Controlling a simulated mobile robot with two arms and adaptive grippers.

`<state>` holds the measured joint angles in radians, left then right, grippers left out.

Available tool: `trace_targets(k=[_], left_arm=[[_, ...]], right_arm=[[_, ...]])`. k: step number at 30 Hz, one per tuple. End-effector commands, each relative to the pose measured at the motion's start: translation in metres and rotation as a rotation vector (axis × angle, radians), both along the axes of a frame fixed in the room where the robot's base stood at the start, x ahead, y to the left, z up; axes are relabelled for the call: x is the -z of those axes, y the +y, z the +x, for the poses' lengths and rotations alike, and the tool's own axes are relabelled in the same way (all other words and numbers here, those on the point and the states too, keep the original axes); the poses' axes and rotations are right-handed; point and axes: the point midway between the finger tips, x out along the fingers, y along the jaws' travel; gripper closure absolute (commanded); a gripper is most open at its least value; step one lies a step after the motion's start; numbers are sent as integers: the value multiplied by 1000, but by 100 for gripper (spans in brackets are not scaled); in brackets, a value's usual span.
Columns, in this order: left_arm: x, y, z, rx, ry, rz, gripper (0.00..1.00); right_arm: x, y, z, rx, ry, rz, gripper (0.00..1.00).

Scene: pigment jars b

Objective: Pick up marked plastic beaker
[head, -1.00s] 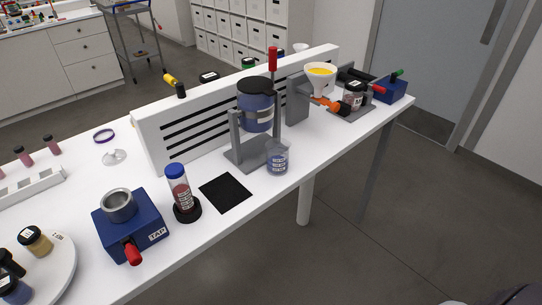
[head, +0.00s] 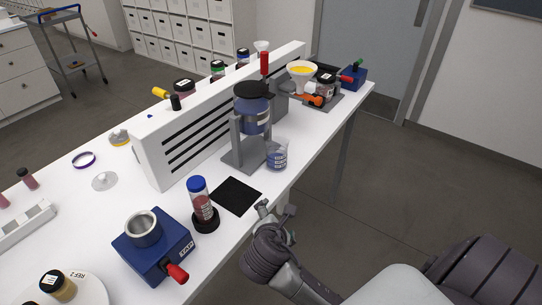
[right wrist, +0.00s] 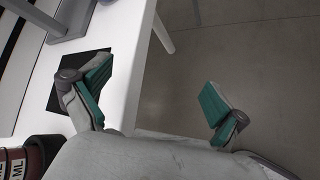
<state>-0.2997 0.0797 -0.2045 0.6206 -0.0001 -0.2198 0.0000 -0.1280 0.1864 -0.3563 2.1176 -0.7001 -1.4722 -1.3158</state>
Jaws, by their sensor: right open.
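The marked plastic beaker (head: 277,156) is clear with printed marks and bluish contents. It stands upright in the head view near the table's front edge, at the foot of the grey stand. My right gripper (head: 270,208) is at the table's front edge, nearer than the beaker and apart from it, by the black mat. In the right wrist view my right gripper (right wrist: 155,98) has its two green-padded fingers wide apart with nothing between them. The beaker does not show in that view. My left gripper is in neither view.
A black mat (head: 236,195) lies left of the gripper. A red-filled tube with a blue cap (head: 199,196) stands on a black base beside it. The grey stand (head: 234,145) holds a blue jar behind the beaker. A slotted white panel (head: 190,140) runs behind.

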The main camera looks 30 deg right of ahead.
Motion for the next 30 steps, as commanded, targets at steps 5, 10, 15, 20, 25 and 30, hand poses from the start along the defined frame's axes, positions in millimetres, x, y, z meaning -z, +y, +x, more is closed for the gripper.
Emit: trace_targets(k=[5,10,15,20,25,30], left_arm=[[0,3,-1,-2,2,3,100],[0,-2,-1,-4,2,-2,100],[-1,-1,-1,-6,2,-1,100],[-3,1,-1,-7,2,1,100],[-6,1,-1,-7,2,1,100],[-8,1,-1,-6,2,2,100]], right_arm=[[-31,-6,33,-131,56,-305,2],[-64,-9,59,-223,134,-607,2],[-84,-11,74,-260,195,-795,2],[-83,-27,90,-262,206,-816,2],[-76,-51,114,-262,205,-813,2],[-71,-66,130,-264,203,-810,2]])
